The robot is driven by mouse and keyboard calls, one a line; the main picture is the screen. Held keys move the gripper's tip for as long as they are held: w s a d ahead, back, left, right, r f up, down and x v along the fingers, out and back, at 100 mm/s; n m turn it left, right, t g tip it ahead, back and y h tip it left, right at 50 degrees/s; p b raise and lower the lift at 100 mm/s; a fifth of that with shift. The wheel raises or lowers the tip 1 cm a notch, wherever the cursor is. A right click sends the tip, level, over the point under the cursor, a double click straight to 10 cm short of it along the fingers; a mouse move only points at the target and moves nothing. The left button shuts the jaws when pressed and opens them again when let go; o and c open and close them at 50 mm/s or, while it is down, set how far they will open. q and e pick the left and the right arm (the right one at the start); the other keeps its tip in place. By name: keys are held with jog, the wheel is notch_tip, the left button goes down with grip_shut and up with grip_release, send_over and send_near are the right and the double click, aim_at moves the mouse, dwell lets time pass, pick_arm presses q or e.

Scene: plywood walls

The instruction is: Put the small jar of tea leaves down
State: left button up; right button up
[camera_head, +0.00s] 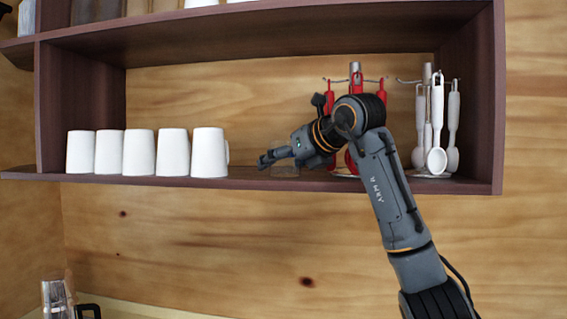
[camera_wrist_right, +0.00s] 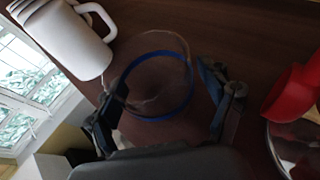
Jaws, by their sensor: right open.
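The small jar (camera_head: 285,171) is clear glass and stands on the lower shelf, right of the white mugs. In the right wrist view the jar (camera_wrist_right: 186,62) shows a blue ring, and shelf-brown shows through it; I cannot make out tea leaves. My right gripper (camera_head: 268,159) is at the jar, partly in front of it in the head view. In the right wrist view my right gripper (camera_wrist_right: 165,105) is open, with one finger on each side of the jar. I cannot tell whether either finger touches the glass. My left gripper is not in view.
Several white mugs (camera_head: 140,152) stand in a row on the shelf (camera_head: 250,184). A rack of red utensils (camera_head: 381,92) is partly behind my arm, and a rack of white utensils (camera_head: 437,120) stands further right. A glass vessel (camera_head: 57,300) is at the lower left.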

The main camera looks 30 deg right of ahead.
jog(key=shift+r, duration=0.1)
jog(key=shift+s+r, duration=0.1)
jog(key=shift+s, duration=0.05)
jog(key=b+v, duration=0.5)
jog(key=v, duration=0.6)
jog(key=shift+s, duration=0.35)
